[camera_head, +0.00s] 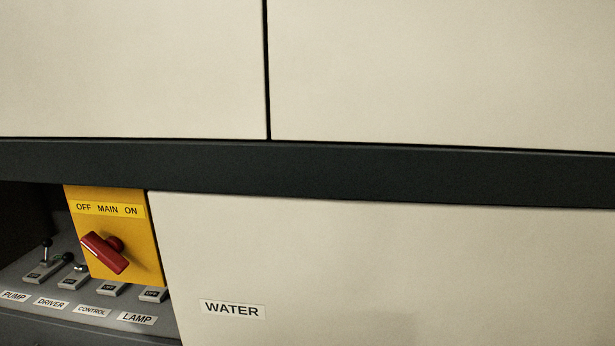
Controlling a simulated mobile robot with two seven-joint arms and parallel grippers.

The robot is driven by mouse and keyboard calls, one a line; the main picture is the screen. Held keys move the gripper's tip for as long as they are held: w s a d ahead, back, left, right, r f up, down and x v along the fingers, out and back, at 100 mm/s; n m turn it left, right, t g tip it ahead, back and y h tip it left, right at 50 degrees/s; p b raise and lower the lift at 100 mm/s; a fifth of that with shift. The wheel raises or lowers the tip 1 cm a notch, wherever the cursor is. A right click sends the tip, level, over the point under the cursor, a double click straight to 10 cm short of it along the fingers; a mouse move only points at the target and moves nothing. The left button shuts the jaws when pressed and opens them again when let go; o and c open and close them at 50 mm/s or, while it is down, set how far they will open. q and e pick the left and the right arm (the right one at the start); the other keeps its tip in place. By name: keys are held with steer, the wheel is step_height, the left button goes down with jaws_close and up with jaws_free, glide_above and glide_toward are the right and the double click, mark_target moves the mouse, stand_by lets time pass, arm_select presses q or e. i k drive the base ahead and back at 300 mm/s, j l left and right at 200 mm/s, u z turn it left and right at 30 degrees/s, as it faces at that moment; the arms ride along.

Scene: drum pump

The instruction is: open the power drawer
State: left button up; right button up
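A recessed control section at the lower left holds a grey panel (60,285) and a yellow plate (128,245) marked OFF MAIN ON. A red rotary handle (104,254) sits tilted on the yellow plate. The grey panel carries several small switches with labels PUMP (14,296), DRIVER (51,304), CONTROL (91,311) and LAMP (137,318). No label reading POWER shows, and I cannot tell whether this section is the power drawer. Neither of my grippers is in view.
A cream front labelled WATER (232,309) fills the lower right and looks closed. A dark horizontal band (350,172) runs across above it. Two cream panels (130,70) sit above the band, split by a narrow vertical gap.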

mark_target(56, 305)
steer(key=u, duration=1.35)
